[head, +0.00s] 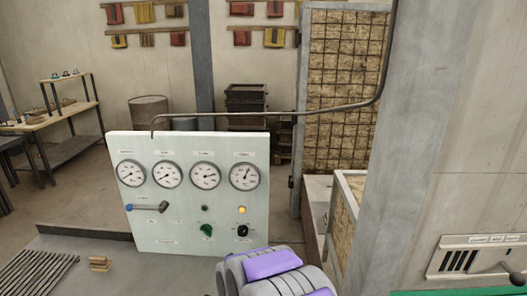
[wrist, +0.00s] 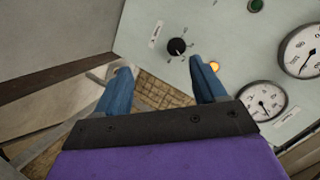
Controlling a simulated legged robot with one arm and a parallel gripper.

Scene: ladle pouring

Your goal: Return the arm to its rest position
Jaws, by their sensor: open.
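My gripper (wrist: 160,68) shows in the wrist view with its two blue fingers spread apart and nothing between them. A black knob (wrist: 177,46) on the pale control panel (wrist: 225,30) shows between and beyond the fingertips; the gap to it is hard to judge. In the head view, part of my grey and purple arm (head: 272,268) shows at the bottom middle, in front of the panel's lower right edge. My fingers cannot be made out there. No ladle is in view.
The upright panel (head: 190,147) carries several gauges, a lever (head: 150,207), a green knob (head: 206,230), a black knob (head: 242,231) and a lit yellow lamp (head: 242,210). A pipe (head: 330,105) bends above it. A concrete pillar (head: 410,150) stands right; a floor grate (head: 35,272) lies left.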

